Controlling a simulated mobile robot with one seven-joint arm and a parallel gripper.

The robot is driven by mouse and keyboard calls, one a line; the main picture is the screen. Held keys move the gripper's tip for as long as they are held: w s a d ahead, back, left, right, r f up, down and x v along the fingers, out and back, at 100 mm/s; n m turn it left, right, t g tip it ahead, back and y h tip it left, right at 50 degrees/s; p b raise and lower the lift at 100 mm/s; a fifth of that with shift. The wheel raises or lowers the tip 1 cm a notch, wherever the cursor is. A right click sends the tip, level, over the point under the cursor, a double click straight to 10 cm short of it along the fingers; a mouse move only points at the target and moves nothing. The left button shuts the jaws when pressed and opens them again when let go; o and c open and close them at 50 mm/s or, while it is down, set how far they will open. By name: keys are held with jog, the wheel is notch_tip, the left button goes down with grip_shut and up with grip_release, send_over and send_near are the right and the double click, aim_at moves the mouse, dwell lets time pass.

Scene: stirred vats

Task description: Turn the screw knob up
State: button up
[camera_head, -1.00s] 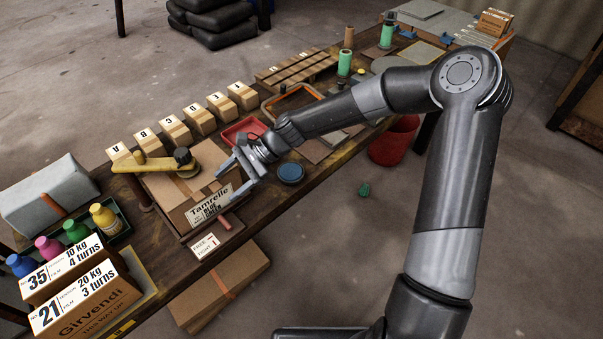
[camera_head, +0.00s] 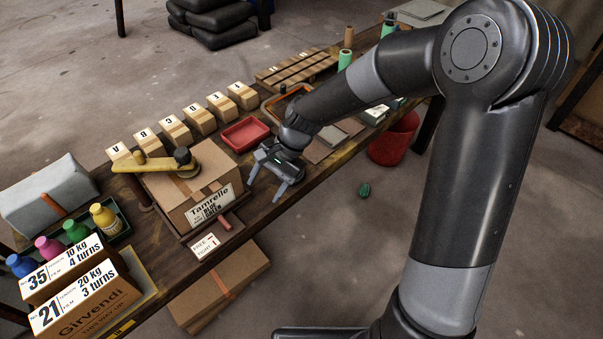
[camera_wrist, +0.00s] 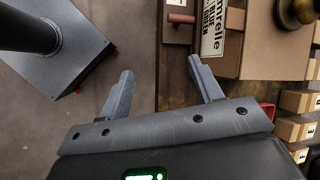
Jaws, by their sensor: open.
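The dark screw knob (camera_head: 183,157) sits on the end of the yellow arm (camera_head: 150,165), above the top of the Tamrelle carton (camera_head: 195,208). In the wrist view the knob (camera_wrist: 298,10) shows at the top right corner, partly cut off. My gripper (camera_head: 262,191) is open and empty, over the table edge to the right of the carton, clear of the knob. In the wrist view its two fingers (camera_wrist: 160,68) are spread apart with nothing between them. The carton (camera_wrist: 262,45) lies beyond the right finger.
A reddish handle (camera_head: 225,222) sticks out at the carton's front, beside a FREE/TIGHT card (camera_head: 204,245). A red tray (camera_head: 244,134) and lettered boxes (camera_head: 173,130) stand behind. A red bin (camera_head: 393,143) is on the floor at the right.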

jog(key=s+d+r+n+t+h, duration=0.1)
jog(key=d+r+n+t+h, duration=0.1)
jog(key=d+r, duration=0.4)
jog(key=shift+s+d+t+h, duration=0.35)
jog(key=shift+d+h, duration=0.15)
jog(key=shift+d, duration=0.8)
notch_tip(320, 180, up, 10)
jog(key=n+h, duration=0.2)
jog(key=h, duration=0.1)
send_over(181, 152)
notch_tip(181, 152, down, 11)
jog(key=shift+r, duration=0.1)
